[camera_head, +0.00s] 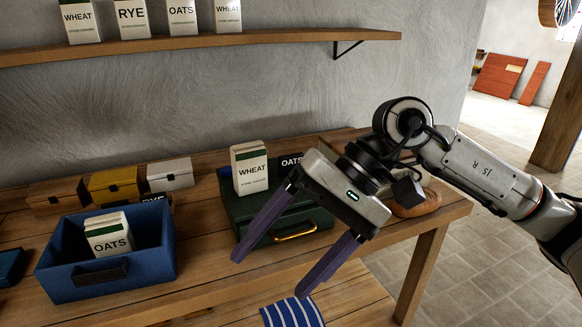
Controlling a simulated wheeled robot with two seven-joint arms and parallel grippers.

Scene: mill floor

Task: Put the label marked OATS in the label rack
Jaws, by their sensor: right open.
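A dark label marked OATS (291,160) in white letters shows at the back of the green box (309,222), beside a WHEAT carton (249,168). My right gripper covers part of its right side. Another label reading RYE (156,198) is mostly hidden behind the blue bin (66,287). I cannot make out which thing is the label rack. My right gripper (272,275) is open and empty, its purple fingers spread in front of and over the green box with its brass handle. My left gripper is not in view.
An OATS carton (108,236) leans in the blue bin. Brown, yellow (113,182) and white (170,174) boxes stand at the back. A loaf (416,202) lies at the right end of the table (203,240). A wall shelf (280,36) holds several cartons. Striped cloth (292,313) lies below.

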